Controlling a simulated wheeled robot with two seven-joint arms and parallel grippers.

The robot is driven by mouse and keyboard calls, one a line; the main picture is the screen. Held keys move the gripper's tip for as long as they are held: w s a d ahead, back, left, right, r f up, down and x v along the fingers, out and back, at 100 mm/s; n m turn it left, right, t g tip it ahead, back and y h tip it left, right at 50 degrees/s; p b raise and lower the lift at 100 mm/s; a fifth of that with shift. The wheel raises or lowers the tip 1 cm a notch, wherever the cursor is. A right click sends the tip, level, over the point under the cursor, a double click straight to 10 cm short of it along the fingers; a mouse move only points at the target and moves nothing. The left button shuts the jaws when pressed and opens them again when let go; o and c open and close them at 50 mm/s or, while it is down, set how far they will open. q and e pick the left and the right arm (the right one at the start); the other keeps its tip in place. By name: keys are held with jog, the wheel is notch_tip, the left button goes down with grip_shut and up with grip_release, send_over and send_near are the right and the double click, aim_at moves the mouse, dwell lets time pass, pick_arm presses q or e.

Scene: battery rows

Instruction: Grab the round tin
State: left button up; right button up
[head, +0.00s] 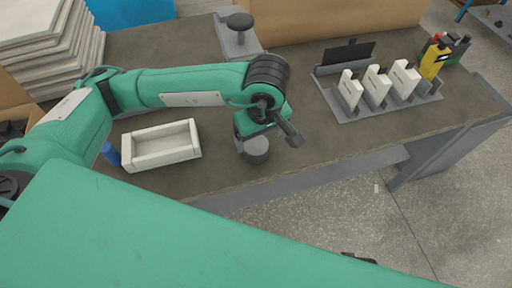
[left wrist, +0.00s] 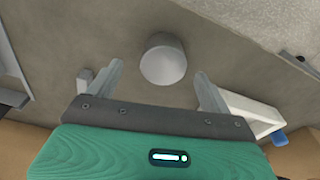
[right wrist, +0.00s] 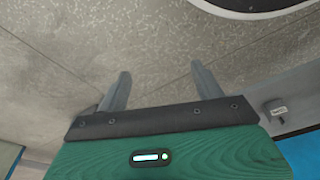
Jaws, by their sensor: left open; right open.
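The round tin (head: 256,150) is a short grey cylinder standing on the workbench near its front edge. In the left wrist view the tin (left wrist: 163,59) lies ahead of and between the fingertips of my left gripper (left wrist: 158,80). My left gripper is open and empty, and no contact with the tin shows. In the head view my left wrist and hand partly cover the tin. My right gripper (right wrist: 162,85) is open and empty, with grey floor in front of it.
A white open tray (head: 163,160) and a blue cylinder (head: 111,154) stand left of the tin. A grey rack (head: 352,117) with several white blocks stands to the right, near a yellow-and-black device (head: 434,62). A grey stand with a black knob (head: 240,22) is behind.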

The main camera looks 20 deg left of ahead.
aim_at(256, 144)
pick_arm(q)
jog(key=f, duration=0.2)
jog(key=a+f, duration=0.1)
jog(key=f, duration=0.2)
jog(key=shift+w+p, duration=0.1)
jog(key=shift+p, duration=0.2)
pick_arm(e)
jog(key=shift+s+d+f, duration=0.1)
jog(key=shift+s+f, duration=0.1)
jog(key=shift+f, duration=0.9)
pick_arm(q)
jog(key=shift+c, duration=0.2)
jog(key=c, duration=1.1)
jog(key=shift+c, duration=0.6)
jog(key=shift+r, duration=0.15)
